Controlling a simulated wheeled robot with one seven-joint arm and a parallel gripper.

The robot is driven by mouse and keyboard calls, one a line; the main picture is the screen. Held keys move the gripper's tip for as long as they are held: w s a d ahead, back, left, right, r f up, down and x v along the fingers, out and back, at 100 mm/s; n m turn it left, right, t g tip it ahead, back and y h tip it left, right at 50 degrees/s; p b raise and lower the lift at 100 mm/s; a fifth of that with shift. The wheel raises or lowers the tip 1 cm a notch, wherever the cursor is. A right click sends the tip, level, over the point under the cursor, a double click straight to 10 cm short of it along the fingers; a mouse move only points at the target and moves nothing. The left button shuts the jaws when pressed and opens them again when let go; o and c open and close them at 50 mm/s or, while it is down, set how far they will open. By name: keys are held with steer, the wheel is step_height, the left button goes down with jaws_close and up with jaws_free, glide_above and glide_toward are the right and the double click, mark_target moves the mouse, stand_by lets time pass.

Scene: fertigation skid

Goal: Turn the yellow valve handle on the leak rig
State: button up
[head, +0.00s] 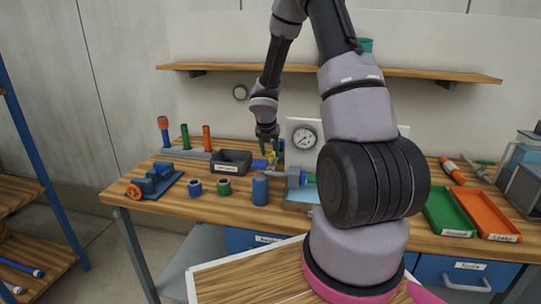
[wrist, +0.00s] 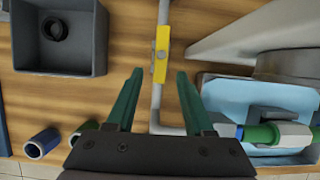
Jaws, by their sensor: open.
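The yellow valve handle (wrist: 161,54) is a narrow bar set along a grey pipe (wrist: 156,105) in the wrist view. It also shows small in the head view (head: 272,159), partly hidden by the fingers. My gripper (wrist: 160,72) is open, with one green finger on each side of the pipe and handle. The handle's near end lies about level with the fingertips; I see no contact. In the head view my gripper (head: 267,140) points down over the pipework of the leak rig, beside its white panel with a round gauge (head: 304,138).
A dark open bin (head: 231,162) stands left of the rig. A blue vise (head: 155,182) is at the left; green (head: 448,212) and orange trays (head: 487,213) lie at the right.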

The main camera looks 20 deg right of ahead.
mark_target(272, 159)
steer(key=shift+x, duration=1.15)
jaws_close()
